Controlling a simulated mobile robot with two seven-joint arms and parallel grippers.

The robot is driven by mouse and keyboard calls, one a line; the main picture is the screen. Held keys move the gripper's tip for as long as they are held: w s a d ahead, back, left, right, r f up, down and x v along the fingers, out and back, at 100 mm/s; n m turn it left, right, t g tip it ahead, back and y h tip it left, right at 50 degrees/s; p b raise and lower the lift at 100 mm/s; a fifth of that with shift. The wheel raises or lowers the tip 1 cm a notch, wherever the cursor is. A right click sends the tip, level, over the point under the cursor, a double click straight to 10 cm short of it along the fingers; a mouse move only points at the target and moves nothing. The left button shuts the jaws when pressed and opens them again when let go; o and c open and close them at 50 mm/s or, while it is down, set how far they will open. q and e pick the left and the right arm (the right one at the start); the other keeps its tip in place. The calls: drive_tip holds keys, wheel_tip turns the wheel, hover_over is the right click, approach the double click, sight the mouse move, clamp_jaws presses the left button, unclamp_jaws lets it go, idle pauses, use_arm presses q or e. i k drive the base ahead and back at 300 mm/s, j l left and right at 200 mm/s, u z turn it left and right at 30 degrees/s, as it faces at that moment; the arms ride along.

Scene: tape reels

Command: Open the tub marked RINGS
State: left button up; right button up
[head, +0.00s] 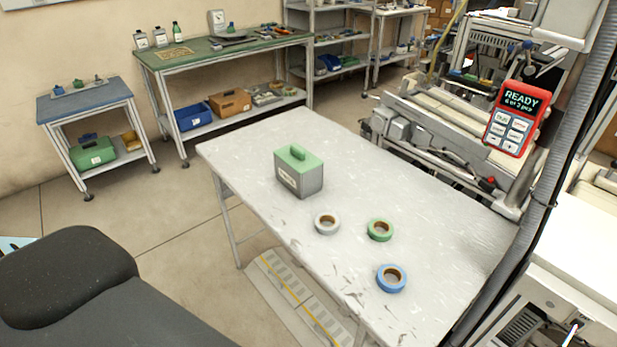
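A grey tub (312,182) with a pale green lid (285,158) stands upright on the white table, toward its back left corner. The lid is on and has a raised green handle (298,151). A white label (287,178) is on the tub's left-facing side, but its lettering is too small to read. Neither of my grippers is in view.
A white tape reel (318,226), a green reel (371,234) and a blue reel (382,284) lie on the worn white table (440,200). The table is clear around the tub. Machinery with a red READY panel (517,118) stands along the right.

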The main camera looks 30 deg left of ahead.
sight(307, 184)
drive_tip(key=i+l+u, duration=0.1)
drive_tip(key=l+u, duration=0.15)
drive_tip(key=l, duration=1.05)
